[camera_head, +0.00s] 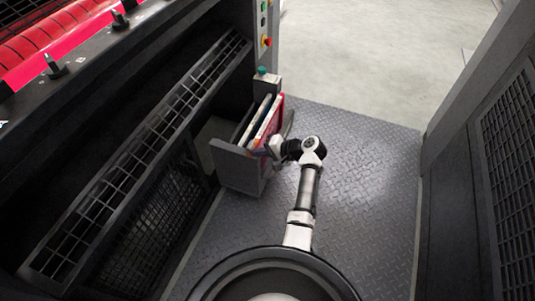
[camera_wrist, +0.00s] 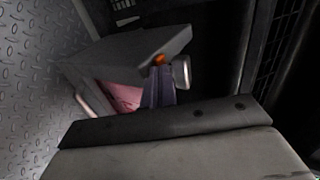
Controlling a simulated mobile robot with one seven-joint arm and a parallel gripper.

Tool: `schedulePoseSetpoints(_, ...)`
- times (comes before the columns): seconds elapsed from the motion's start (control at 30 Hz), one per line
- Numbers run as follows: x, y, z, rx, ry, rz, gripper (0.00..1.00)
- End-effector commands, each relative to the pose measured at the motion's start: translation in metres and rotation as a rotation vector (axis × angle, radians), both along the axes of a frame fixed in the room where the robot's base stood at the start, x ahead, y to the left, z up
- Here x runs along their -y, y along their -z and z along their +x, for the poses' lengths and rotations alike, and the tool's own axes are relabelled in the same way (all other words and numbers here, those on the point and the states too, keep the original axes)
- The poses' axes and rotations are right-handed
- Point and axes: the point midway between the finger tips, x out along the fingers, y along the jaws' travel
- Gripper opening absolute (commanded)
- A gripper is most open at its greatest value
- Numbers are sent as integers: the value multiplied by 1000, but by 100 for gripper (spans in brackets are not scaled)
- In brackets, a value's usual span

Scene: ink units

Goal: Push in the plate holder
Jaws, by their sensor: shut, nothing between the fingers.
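The plate holder (camera_head: 236,168) is a grey open-topped box standing out from the side of the press, with upright plates in it, one of them red (camera_head: 272,118). In the wrist view the grey holder (camera_wrist: 155,45) shows at the upper middle, tilted in the picture, with a pinkish surface inside. My gripper (camera_head: 262,152) is shut and empty at the holder's right side, close to the red plate. Its dark bluish fingers (camera_wrist: 158,86) show in front of the holder in the wrist view. I cannot tell whether they touch it.
The press (camera_head: 150,130) with its grille and red rollers fills the left side. A dark cabinet with a mesh panel (camera_head: 510,135) stands at the right. The diamond-plate floor (camera_head: 350,180) between them is clear. A button panel (camera_head: 264,35) is above the holder.

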Motion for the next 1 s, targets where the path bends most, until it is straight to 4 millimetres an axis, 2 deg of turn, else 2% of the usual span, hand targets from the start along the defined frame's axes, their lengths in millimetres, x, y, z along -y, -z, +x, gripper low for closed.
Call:
schedulePoseSetpoints(0.1, -23, 0, 6, 1, -5, 0, 0)
schedulePoseSetpoints(1.0, -183, 2, 59, 2, -2, -1, 0)
